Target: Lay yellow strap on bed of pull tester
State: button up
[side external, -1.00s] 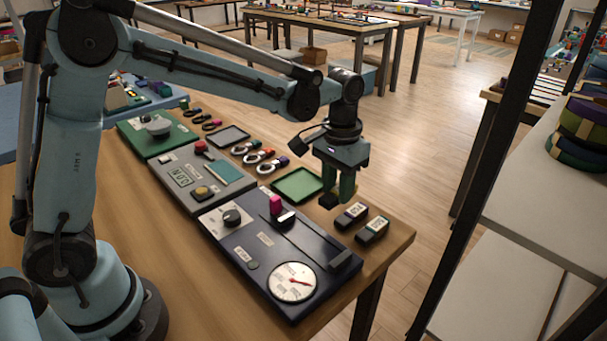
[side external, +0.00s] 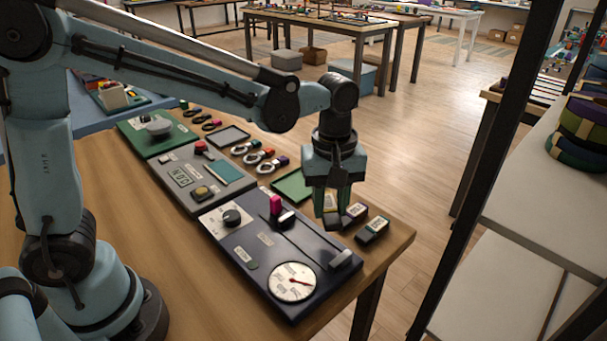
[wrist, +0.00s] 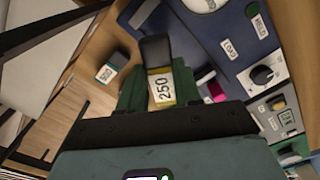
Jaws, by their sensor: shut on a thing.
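The pull tester (side external: 278,250) is a dark blue panel with a white dial, a knob, a pink clamp and a grey clamp along a slot. It partly shows in the wrist view (wrist: 225,40). My gripper (side external: 333,207) is over its back right edge, beside the green tray.
Dark labelled blocks (side external: 373,230) stand near the table's right edge, close to my gripper. A green tray (side external: 292,186), several ringed cords (side external: 252,157) and a grey panel (side external: 190,180) lie further left. A shelf (side external: 510,200) stands at right.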

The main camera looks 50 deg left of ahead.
aim_at(319, 249)
jog(key=n, duration=0.2)
jog(key=s+n, duration=0.1)
jog(key=n, duration=0.1)
jog(key=s+f+n, duration=0.1)
jog(key=n, duration=0.1)
jog(key=shift+a+n, duration=0.2)
jog(key=shift+n, duration=0.1)
jog(key=shift+f, duration=2.7)
jog(key=shift+f, duration=0.3)
jog(key=o, duration=1.1)
jog(key=shift+o, duration=0.2)
notch_tip(319, 249, up, 11)
jog(key=shift+a, duration=0.1)
